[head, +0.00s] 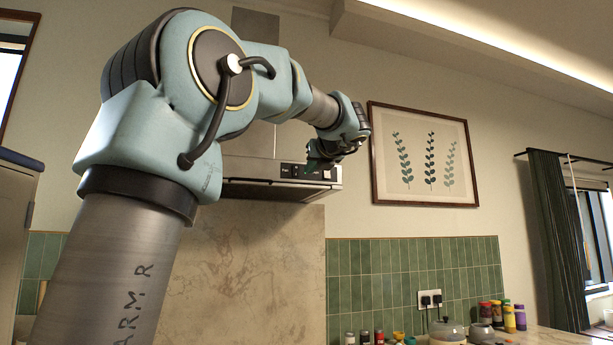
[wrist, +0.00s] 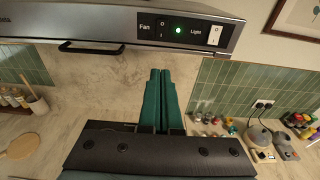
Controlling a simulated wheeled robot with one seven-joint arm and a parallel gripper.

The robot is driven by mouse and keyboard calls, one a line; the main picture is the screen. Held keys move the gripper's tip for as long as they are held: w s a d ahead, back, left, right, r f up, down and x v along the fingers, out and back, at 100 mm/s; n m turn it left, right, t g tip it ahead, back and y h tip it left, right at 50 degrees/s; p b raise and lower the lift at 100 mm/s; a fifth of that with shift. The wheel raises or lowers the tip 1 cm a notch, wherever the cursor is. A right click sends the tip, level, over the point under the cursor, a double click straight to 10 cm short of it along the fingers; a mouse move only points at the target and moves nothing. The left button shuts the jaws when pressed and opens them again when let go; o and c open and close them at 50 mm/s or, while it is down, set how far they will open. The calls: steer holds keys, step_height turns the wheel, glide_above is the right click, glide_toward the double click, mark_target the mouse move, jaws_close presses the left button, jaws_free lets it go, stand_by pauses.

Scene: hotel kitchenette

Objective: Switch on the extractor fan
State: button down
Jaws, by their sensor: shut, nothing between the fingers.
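The extractor hood (head: 250,190) is a steel unit on the wall; its front edge (wrist: 90,30) runs across the top of the wrist view. Its black panel carries a dark rocker marked O and I, the fan switch (wrist: 162,31), beside the word Fan. A green lamp (wrist: 178,30) glows to its right, then a white light switch (wrist: 214,36). My gripper (wrist: 160,72) is shut and empty, its two green fingers together below the panel in the wrist view, apart from the switch in the picture.
A dark rail handle (wrist: 90,47) runs under the hood's front. A framed leaf print (head: 425,155) hangs to the right. The wall under the hood is clear.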

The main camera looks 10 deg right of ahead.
steer(key=shift+s+d+f+b, duration=0.15)
steer(key=shift+s+b, duration=0.15)
steer(key=shift+s, duration=1.15)
steer(key=a+f+n+g, duration=0.3)
steer(key=a+f+n, duration=0.1)
steer(key=f, duration=0.8)
steer(key=a+f+n+g, duration=0.3)
steer(key=f+n, duration=0.2)
steer(key=f, duration=0.6)
steer(key=a+f+n+g, duration=0.3)
steer(key=a+f+n, duration=0.1)
steer(key=f, duration=0.8)
steer(key=s+a+f+n+g+h, duration=0.1)
steer(key=s+a+f+n+g, duration=0.2)
steer(key=s+f+n, duration=0.7)
steer(key=s+a+f+n+g+h, duration=0.1)
steer(key=s+a+f+n+g, duration=0.1)
steer(key=s+a+f+n, duration=0.6)
step_height(320, 180, down, 4)
steer(key=s+n, duration=0.2)
steer(key=shift+s+f+g+h, duration=0.25)
steer(key=shift+s+g+h, duration=0.05)
steer(key=shift+s+g, duration=0.1)
